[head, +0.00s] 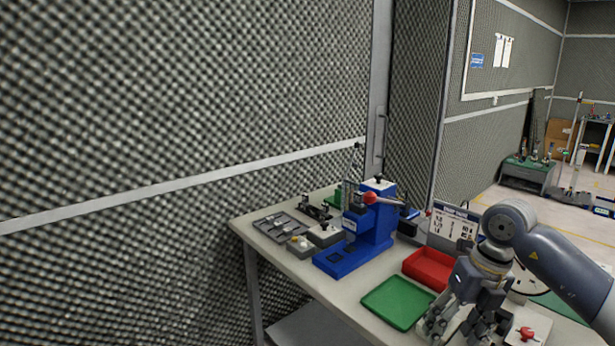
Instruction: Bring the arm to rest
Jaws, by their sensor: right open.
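My right gripper (462,324) shows at the lower right, with my arm coming in from the right edge. It points down over the front part of the workbench (345,284), just right of a green tray. Its fingers are apart, and I see nothing held between them. Its lower end is close to the bottom edge of the picture, so its height above the bench is hard to tell. My left gripper is not in view.
The green tray (398,303) and a red tray (429,269) lie beside my right gripper. A blue press (364,232) with a red-knobbed lever stands behind them. A grey parts tray (282,226) lies at the far left.

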